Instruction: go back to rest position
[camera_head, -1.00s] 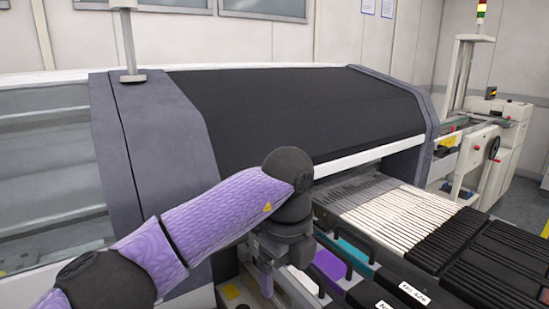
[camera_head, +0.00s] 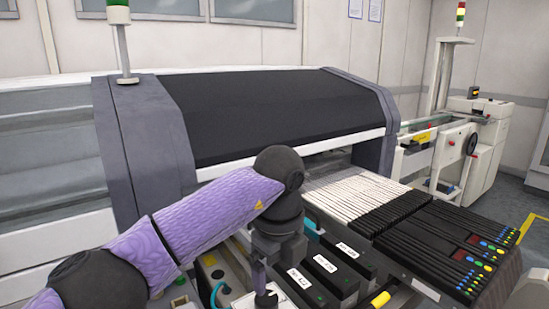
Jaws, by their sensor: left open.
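My left arm comes in from the lower left, and its wrist hangs down in front of the feeder bank. My left gripper (camera_head: 264,290) is at the bottom of the view, pointing down, open, with nothing seen between its fingers. It is beside the black feeder units with white labels (camera_head: 340,272). The wrist hides part of what lies behind it. My right gripper is not in view.
A big grey and black machine (camera_head: 270,112) stands behind my arm. A row of black feeders (camera_head: 440,235) with coloured buttons juts out at the right. A conveyor unit (camera_head: 440,135) stands at the far right, with open floor beside it.

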